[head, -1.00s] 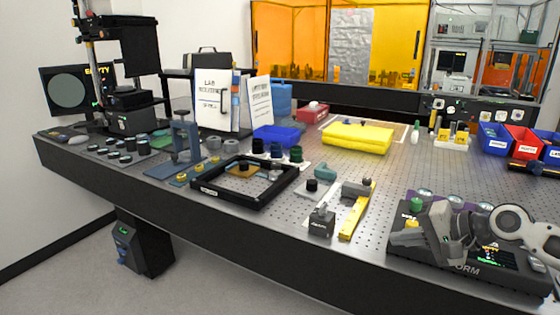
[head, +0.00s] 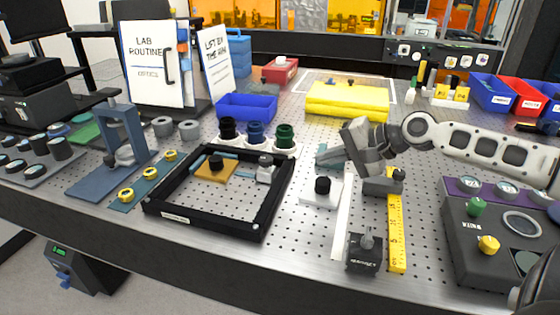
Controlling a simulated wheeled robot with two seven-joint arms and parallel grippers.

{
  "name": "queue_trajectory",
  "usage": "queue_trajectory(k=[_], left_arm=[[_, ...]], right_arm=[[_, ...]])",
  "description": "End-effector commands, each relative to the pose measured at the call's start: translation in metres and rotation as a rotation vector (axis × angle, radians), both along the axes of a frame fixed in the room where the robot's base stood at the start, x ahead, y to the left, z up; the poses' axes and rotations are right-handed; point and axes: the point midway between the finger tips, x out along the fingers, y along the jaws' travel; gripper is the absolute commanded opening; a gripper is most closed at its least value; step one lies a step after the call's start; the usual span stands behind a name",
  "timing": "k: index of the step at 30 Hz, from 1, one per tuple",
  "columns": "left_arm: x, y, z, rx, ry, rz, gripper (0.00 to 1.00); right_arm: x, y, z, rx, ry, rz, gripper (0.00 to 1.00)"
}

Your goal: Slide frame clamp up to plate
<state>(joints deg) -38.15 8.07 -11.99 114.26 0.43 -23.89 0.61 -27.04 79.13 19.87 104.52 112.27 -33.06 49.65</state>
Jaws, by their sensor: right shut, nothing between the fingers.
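A black square frame (head: 165,217) lies on the perforated table. Inside it, a flat amber plate (head: 203,175) with a dark knob sits toward the far left. A small grey clamp (head: 265,171) sits at the frame's right side, with a gap between it and the plate. My right gripper (head: 352,148) is shut and empty, above the table to the right of the frame and clear of the clamp. It partly hides a teal piece behind it; its fingertips are hard to make out. My left gripper is not in view.
A white block with a black knob (head: 321,190) stands between the frame and the yellow ruler (head: 396,232). A small black block (head: 364,252) is in front. Dark bottles (head: 255,132) stand behind the frame, and a blue stand (head: 128,140) is to its left.

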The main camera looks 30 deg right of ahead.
Motion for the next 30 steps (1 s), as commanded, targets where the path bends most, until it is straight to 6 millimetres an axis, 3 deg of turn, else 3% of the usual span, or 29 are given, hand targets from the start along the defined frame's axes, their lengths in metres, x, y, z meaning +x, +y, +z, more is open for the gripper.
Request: queue_trajectory(k=[11, 20, 30], left_arm=[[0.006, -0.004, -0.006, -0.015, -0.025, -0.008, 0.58], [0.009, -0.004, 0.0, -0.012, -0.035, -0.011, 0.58], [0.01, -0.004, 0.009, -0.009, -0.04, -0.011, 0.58]], right_arm=[[0.019, 0.011, -0.013, -0.001, -0.008, 0.001, 0.0], [0.035, 0.021, -0.022, 0.007, -0.008, -0.001, 0.0], [0.072, 0.045, -0.035, 0.005, -0.007, 0.001, 0.0]])
